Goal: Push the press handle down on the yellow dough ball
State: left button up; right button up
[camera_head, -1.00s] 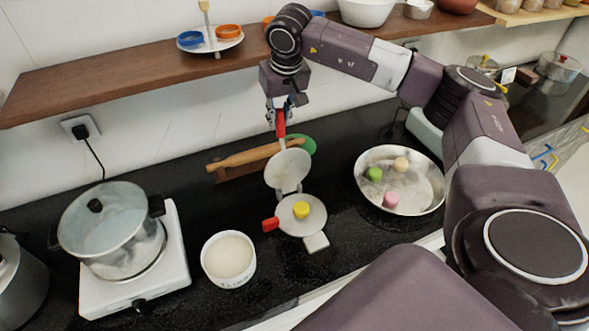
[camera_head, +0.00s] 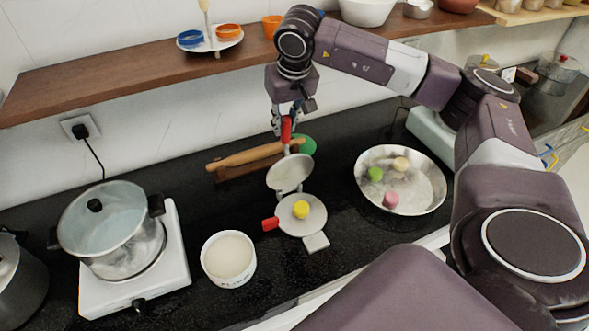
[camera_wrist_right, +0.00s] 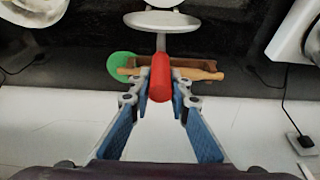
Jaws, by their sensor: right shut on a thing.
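The press stands on the black counter, with its round lower plate (camera_head: 314,222) lying flat. The yellow dough ball (camera_head: 300,209) sits on that plate. The press's upper plate (camera_head: 289,174) is raised and tilted back behind the ball, clear of it. My right gripper (camera_head: 286,118) is shut on the red press handle (camera_head: 286,132), above the upper plate. In the right wrist view the red handle (camera_wrist_right: 160,76) lies between the two fingers of my right gripper (camera_wrist_right: 161,88). A second red grip (camera_head: 271,224) sticks out left of the lower plate. My left gripper is out of view.
A steel bowl (camera_head: 426,187) with green, cream and pink balls stands right of the press. A white bowl (camera_head: 229,278) and a pot (camera_head: 112,222) on a white burner stand left. A rolling pin (camera_head: 250,154) lies behind. The wooden shelf (camera_head: 120,82) runs above.

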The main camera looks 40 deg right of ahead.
jog(key=shift+s+a+b, duration=0.2)
jog(key=shift+s, duration=0.6)
jog(key=shift+s+a+b, duration=0.15)
jog(key=shift+s+b, duration=0.05)
jog(key=shift+s, duration=0.75)
grip_shut()
jog(key=shift+c, duration=0.5)
grip_release()
jog(key=o, duration=1.1)
jog(key=shift+c, duration=0.2)
jog(key=shift+r, duration=0.1)
jog(key=p+v, duration=0.4)
jog(key=v, duration=0.3)
jog(key=shift+r+p, duration=0.35)
jog(key=shift+r, duration=0.05)
